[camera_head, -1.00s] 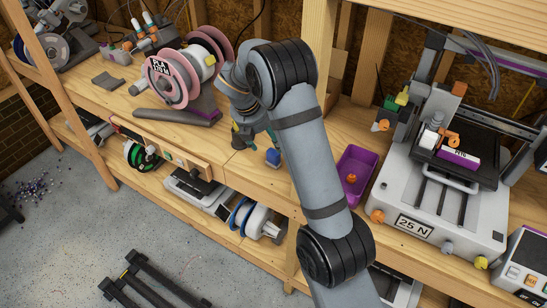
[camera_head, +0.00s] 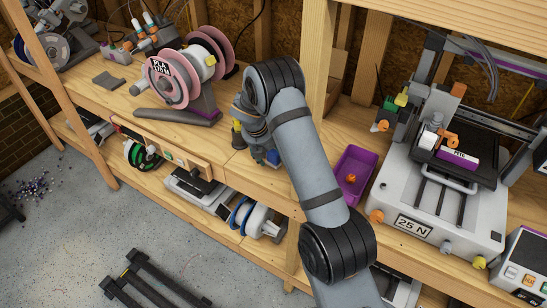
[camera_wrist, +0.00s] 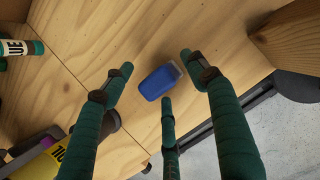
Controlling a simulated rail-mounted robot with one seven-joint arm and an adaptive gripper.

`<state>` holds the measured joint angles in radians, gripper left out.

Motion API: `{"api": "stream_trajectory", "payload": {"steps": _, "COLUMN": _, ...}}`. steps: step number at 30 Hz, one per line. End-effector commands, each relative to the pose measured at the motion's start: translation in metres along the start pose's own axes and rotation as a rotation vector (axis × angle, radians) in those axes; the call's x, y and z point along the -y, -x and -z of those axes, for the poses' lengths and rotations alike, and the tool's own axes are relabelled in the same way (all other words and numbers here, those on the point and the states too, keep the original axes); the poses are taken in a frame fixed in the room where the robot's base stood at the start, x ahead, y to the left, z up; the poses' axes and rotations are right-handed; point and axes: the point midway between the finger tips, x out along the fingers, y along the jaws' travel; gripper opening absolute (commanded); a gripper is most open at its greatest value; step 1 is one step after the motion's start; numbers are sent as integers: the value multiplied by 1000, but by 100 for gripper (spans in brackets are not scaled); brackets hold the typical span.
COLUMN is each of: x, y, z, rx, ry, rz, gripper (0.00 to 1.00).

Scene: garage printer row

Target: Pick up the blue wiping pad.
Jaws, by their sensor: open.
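The blue wiping pad (camera_wrist: 160,82) lies on the wooden bench top near the bench edge. It is a small rounded block with a greyish end at its upper right in the wrist view. My gripper (camera_wrist: 157,76) has teal fingers spread open around the pad's place in the wrist view, with the pad between the fingertips. I see no finger closed on the pad, and cannot tell how far above it they are. In the head view my arm hides most of the gripper.
A wooden post (camera_wrist: 288,38) stands at the right. A purple tray (camera_head: 343,194) is right of my arm, and a pink spool (camera_head: 168,80) is to the left.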

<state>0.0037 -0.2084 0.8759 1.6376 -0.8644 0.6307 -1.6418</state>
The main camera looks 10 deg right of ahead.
Motion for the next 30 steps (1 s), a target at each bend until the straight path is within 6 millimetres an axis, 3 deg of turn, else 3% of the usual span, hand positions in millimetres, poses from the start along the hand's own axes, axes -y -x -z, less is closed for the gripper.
{"api": "stream_trajectory", "payload": {"steps": 6, "x": 0, "y": 0, "z": 0, "rx": 0, "ry": 0, "rz": -1, "gripper": 57}}
{"api": "stream_trajectory", "payload": {"steps": 30, "x": 0, "y": 0, "z": 0, "rx": 0, "ry": 0, "rz": -1, "gripper": 10}}
